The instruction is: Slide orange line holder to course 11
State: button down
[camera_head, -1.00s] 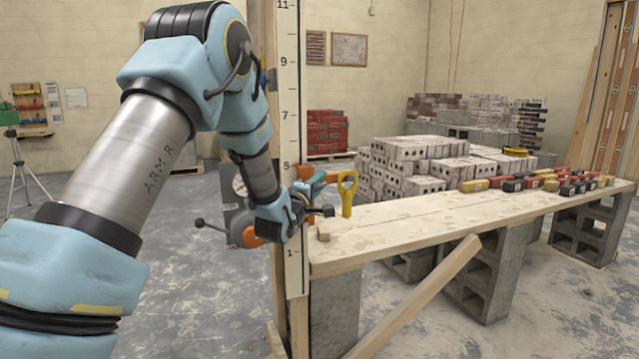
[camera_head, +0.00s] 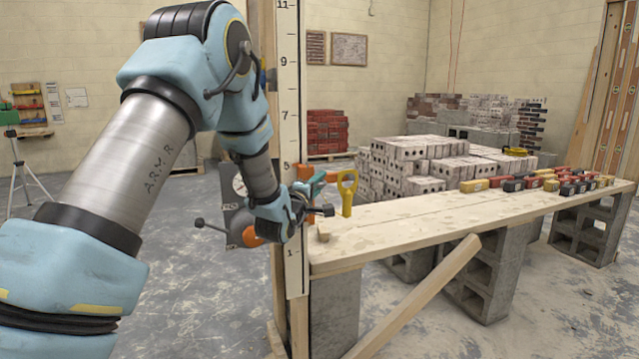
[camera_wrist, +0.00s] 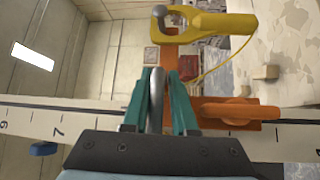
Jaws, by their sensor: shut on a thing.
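The orange line holder (camera_head: 303,188) sits on the numbered pole (camera_head: 291,90), a little below the 5 mark. In the wrist view its orange body (camera_wrist: 235,113) lies across the pole, and a yellow hooked piece (camera_wrist: 205,23) stands out beyond. The 11 mark (camera_head: 283,5) is near the top of the pole in the head view. My gripper (camera_wrist: 163,75) has its teal fingers shut on a grey metal bar between them, beside the orange body. My arm hides part of the holder in the head view.
A blue piece (camera_wrist: 43,149) is on the pole near its 7 to 9 marks. A brace (camera_head: 415,298) slants below.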

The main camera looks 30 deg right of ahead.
jog(key=shift+r, duration=0.3)
notch_tip(320, 180, up, 40)
jog(key=p, duration=1.3)
jog(key=shift+r, duration=0.15)
jog(key=shift+s, duration=0.1)
jog(key=c, duration=0.9)
grip_release()
jog(key=shift+o, duration=0.3)
jog(key=shift+f, duration=0.2)
jog(key=shift+a, duration=0.1)
jog(key=b+v, duration=0.3)
jog(key=v, duration=0.7)
jog(key=shift+s+a, duration=0.15)
jog(key=shift+a, duration=0.1)
